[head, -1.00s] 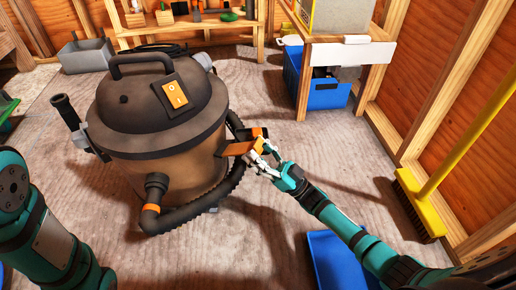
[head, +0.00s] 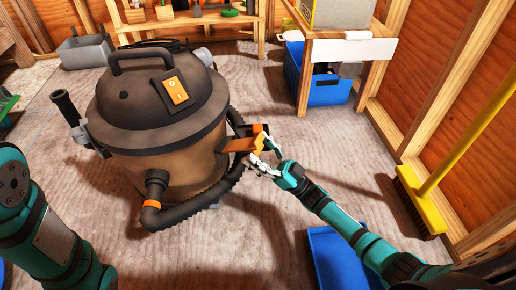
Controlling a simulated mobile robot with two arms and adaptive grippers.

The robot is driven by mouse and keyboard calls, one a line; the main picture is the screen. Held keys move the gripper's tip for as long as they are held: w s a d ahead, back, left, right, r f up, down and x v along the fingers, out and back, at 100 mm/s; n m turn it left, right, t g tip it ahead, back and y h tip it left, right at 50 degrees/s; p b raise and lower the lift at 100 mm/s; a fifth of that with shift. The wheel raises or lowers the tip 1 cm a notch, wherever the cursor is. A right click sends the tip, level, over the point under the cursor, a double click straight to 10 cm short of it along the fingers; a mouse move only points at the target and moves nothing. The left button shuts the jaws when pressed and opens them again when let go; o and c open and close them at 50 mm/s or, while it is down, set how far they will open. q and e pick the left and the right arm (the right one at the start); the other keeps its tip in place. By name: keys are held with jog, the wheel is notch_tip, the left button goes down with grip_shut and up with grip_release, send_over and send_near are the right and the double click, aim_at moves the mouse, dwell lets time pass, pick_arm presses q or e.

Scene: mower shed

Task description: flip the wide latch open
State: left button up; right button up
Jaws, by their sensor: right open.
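A brown shop vacuum (head: 170,150) with a dark lid stands left of centre in the head view. The wide orange latch (head: 238,146) juts out to the right from its side, just below the lid rim. My right gripper (head: 262,162) is open at the outer end of this latch, with its fingers close below and beside it. I cannot tell whether they touch it. The fingers partly cover the latch's outer end. My left arm shows at the lower left, but its gripper is outside the picture.
A black hose (head: 215,195) curls around the vacuum's front right, close to my right gripper. A blue tray (head: 338,262) lies on the floor below my right arm. A yellow broom (head: 425,205) leans at the right wall. A blue bin (head: 322,85) sits under a bench.

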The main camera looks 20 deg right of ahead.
jog(key=v, duration=1.1)
jog(key=shift+f, duration=0.2)
jog(key=shift+s+d, duration=0.1)
jog(key=shift+s, duration=0.05)
